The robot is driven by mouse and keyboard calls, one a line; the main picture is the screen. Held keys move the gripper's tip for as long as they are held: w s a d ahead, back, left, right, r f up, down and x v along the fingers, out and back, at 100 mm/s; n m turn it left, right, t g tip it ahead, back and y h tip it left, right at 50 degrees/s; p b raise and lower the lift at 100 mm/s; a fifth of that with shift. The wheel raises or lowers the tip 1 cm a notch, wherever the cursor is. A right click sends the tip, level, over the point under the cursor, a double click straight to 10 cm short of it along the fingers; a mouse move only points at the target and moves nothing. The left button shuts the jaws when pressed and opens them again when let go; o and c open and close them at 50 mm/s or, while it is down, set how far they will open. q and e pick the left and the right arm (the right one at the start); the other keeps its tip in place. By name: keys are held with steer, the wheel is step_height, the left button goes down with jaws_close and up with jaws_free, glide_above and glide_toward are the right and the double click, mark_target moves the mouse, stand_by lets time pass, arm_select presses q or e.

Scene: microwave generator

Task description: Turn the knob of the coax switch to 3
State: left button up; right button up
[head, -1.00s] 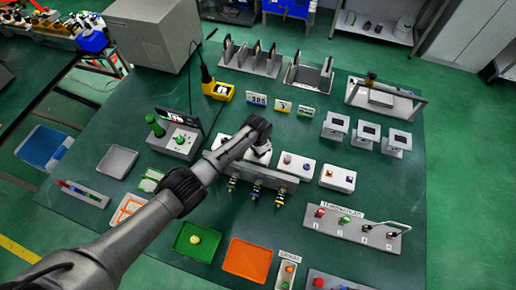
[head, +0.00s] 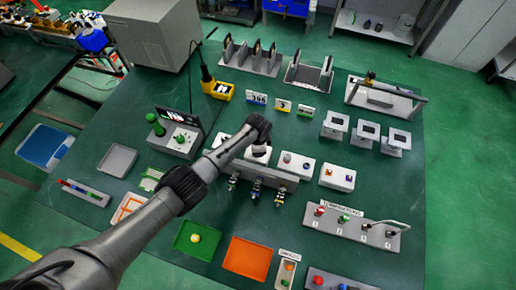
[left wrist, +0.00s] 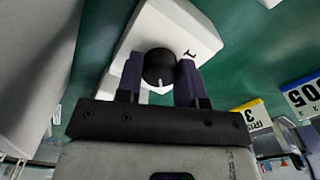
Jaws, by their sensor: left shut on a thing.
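The coax switch is a white box (left wrist: 172,22) with a round black knob (left wrist: 158,66), seen close up in the left wrist view. A dark mark like a 1 is printed beside the knob, and a light pointer line shows on the knob's near side. My left gripper (left wrist: 159,75) is shut on the knob, one dark finger on each side. In the head view the white switch box (head: 260,155) is mostly hidden under the end of my left arm, and the fingers and knob cannot be seen there. My right gripper is in neither view.
Two white boxes with coloured knobs (head: 297,165) (head: 337,178) stand right of the switch. A grey rack with several connectors (head: 262,180) is just in front. A yellow meter (head: 219,90) and small number signs (head: 282,104) are behind. A green tray (head: 191,250) lies in front.

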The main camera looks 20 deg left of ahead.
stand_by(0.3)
arm_select(q)
steer(key=o, duration=0.9)
steer(key=shift+r, duration=0.1)
steer(key=shift+r, duration=0.35)
steer(key=shift+r+p, duration=1.4)
steer(key=shift+r, duration=5.1)
